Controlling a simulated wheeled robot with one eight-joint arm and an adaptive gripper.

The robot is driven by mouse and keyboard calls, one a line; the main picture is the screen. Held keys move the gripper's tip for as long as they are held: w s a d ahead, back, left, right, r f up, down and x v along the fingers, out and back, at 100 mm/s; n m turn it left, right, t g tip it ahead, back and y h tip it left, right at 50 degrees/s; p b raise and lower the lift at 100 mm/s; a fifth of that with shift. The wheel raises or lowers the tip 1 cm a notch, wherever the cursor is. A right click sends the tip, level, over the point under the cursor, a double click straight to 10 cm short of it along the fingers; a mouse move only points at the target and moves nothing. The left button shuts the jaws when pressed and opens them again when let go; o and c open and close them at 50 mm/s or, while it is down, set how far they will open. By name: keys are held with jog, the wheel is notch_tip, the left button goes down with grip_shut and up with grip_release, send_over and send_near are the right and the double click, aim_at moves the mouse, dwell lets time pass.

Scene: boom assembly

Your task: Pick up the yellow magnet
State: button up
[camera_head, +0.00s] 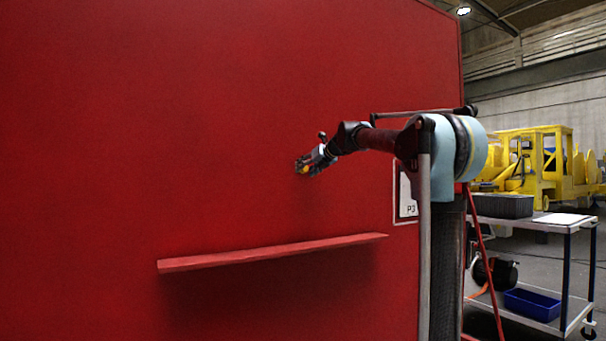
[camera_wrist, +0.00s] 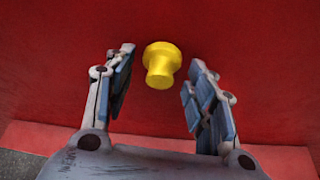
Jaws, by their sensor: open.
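The yellow magnet (camera_wrist: 161,66) sticks out from the red panel in the wrist view, a small knob with a wider rim. It shows in the head view as a small yellow spot (camera_head: 304,170) at the end of my arm. My gripper (camera_wrist: 157,82) is open, with one finger on each side of the magnet and a visible gap to both. The magnet appears between and slightly beyond the fingertips; I cannot tell the exact depth. In the head view my gripper (camera_head: 307,165) is close to the panel and partly hides the magnet.
The large red panel (camera_head: 200,110) fills the left and middle. A red ledge (camera_head: 270,252) juts out below my gripper. A cart (camera_head: 540,222) with a grey bin (camera_head: 502,206) and a blue bin (camera_head: 532,304) stands at right. A yellow vehicle (camera_head: 535,160) is behind it.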

jog(key=c, duration=0.9)
notch_tip(320, 180, up, 7)
jog(key=shift+s+d, duration=0.15)
jog(key=s+d, duration=0.3)
jog(key=s, duration=0.2)
jog(key=s+d, duration=0.4)
jog(key=s, duration=0.2)
jog(key=s+d, duration=0.4)
jog(key=s, duration=0.1)
jog(key=shift+s, duration=0.15)
